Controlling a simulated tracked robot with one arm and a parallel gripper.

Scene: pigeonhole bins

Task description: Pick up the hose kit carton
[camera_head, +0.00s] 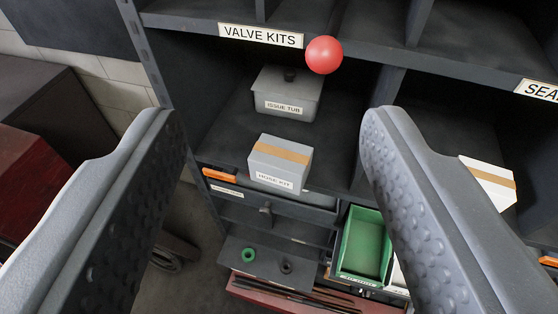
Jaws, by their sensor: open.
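The hose kit carton (279,163) is a grey box with a tan tape strip and a white "HOSE KIT" label. It sits near the front edge of the pigeonhole under the "VALVE KITS" sign (260,35). My gripper (270,125) is open, with one finger at the left and one at the right of the picture. The carton shows between the fingers, apart from both, and looks farther away than they are. Nothing is held.
A lidded grey issue tub (287,97) stands behind the carton. A red ball (324,55) shows near the shelf edge above. A white taped box (489,182) is partly hidden behind the right finger. A green bin (362,246) and a lower tray (262,264) with rings lie below.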

